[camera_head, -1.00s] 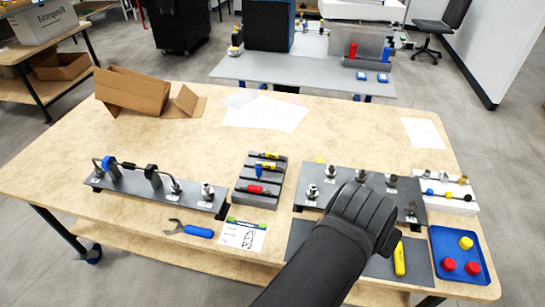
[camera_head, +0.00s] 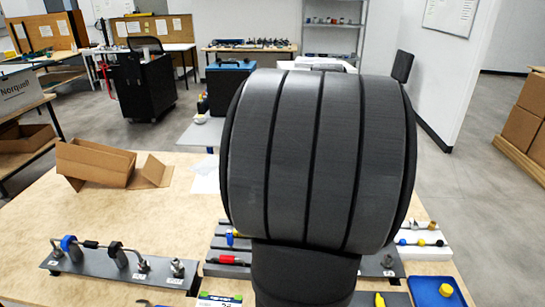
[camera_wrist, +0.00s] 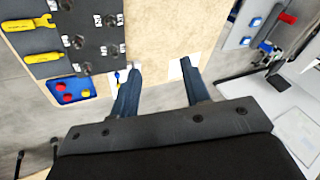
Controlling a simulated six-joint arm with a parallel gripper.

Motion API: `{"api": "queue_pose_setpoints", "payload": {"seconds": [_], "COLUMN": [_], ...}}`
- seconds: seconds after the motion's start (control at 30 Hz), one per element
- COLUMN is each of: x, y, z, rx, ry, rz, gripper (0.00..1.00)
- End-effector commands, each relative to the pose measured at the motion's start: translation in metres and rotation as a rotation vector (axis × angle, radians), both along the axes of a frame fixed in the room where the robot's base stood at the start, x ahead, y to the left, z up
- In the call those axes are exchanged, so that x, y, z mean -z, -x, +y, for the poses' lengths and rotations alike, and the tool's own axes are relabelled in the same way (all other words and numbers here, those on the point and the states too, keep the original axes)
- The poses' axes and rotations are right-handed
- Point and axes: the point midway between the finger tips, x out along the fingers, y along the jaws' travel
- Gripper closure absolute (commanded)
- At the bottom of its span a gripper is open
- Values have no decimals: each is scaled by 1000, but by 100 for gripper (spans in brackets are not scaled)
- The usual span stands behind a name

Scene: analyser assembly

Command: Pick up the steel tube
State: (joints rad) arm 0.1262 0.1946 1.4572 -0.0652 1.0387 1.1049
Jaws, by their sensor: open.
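A thin bent silver tube (camera_head: 57,250), probably the steel tube, shows at the left end of the dark plate (camera_head: 110,271) at the left of the table in the head view. It runs past a blue ring and black parts above the plate. It is not in the wrist view. My gripper (camera_wrist: 160,64) is open in the wrist view, with nothing between its two fingers, above the bare tabletop. In the head view my large dark wrist fills the middle and hides my fingers and much of the right plate.
A blue tray (camera_head: 418,284) with red and yellow pieces lies at the right; it also shows in the wrist view (camera_wrist: 52,88). A white rack (camera_head: 436,246) stands behind it. Cardboard (camera_head: 95,165) lies at the back left. The table's middle left is clear.

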Motion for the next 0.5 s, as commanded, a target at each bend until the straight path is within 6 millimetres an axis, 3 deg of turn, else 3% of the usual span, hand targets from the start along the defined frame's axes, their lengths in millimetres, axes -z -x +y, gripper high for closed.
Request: {"api": "queue_pose_setpoints", "payload": {"seconds": [0.03,0.2,0.4,0.5], "x": [18,69,125,144], "y": [-15,-47,-60,-59], "z": [26,107,196,225], "rx": [16,125,259,308], "ry": [-39,-143,-191,-193], "rz": [44,184,333,379], "gripper": [57,57,57,57]}}
